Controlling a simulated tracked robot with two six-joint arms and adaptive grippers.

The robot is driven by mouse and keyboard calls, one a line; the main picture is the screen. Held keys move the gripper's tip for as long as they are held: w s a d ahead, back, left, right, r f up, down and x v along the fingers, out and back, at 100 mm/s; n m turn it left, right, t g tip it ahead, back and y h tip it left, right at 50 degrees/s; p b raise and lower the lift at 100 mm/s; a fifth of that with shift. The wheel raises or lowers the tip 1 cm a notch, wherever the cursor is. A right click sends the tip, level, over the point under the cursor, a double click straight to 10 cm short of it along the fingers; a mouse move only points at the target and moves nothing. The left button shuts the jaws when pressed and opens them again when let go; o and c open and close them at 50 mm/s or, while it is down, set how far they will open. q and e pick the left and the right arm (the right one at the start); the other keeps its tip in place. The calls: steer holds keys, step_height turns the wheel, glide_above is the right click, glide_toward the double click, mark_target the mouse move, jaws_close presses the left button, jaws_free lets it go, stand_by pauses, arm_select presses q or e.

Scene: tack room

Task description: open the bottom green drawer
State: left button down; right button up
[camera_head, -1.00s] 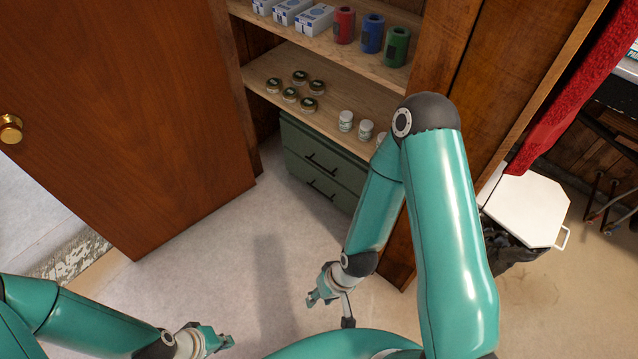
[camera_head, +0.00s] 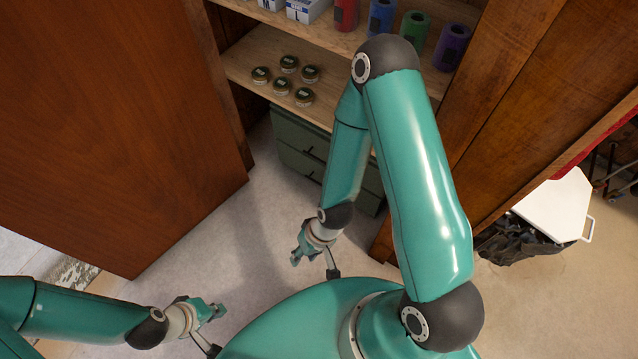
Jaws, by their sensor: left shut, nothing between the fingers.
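The green drawer unit (camera_head: 288,128) stands on the floor inside the cupboard, below the wooden shelves. Its bottom drawer (camera_head: 296,160) looks closed. My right arm crosses in front and hides much of both drawer fronts; a dark handle shows beside the arm. My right gripper (camera_head: 297,254) points down above the floor, in front of the drawer unit and apart from it. Its fingers are too small to tell open from shut. My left gripper (camera_head: 221,309) is shut and empty, lower left over the floor, further from the drawers.
A large brown door (camera_head: 110,130) stands open on the left. Jars (camera_head: 283,86) sit on the lower shelf, coloured rolls (camera_head: 382,17) on the upper one. A white-lidded bin (camera_head: 556,206) stands right. Pale floor (camera_head: 235,215) lies clear before the drawers.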

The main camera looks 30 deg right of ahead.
steer(key=m+t+h+b, duration=1.2)
steer(key=m+b, duration=1)
steer(key=b, duration=1.2)
glide_toward(320, 184)
steer(key=w+d+f+t+b, duration=0.1)
steer(key=w+b, duration=0.1)
steer(key=b, duration=0.1)
steer(key=w+d+f+y+b, duration=0.1)
steer(key=w+d+b, duration=0.1)
steer(key=w+b, duration=0.1)
steer(key=w+d+f+t+b, duration=0.1)
steer(key=w+d+b, duration=0.1)
steer(key=b, duration=0.3)
steer(key=shift+w+d+f+t+y, duration=0.1)
steer(key=shift+w+t+y, duration=0.1)
steer(key=shift+w, duration=0.15)
steer(key=shift+w+d+f+t+y, duration=0.1)
steer(key=shift+w+f+y, duration=0.1)
steer(key=shift+w, duration=0.1)
steer(key=shift+r, duration=0.1)
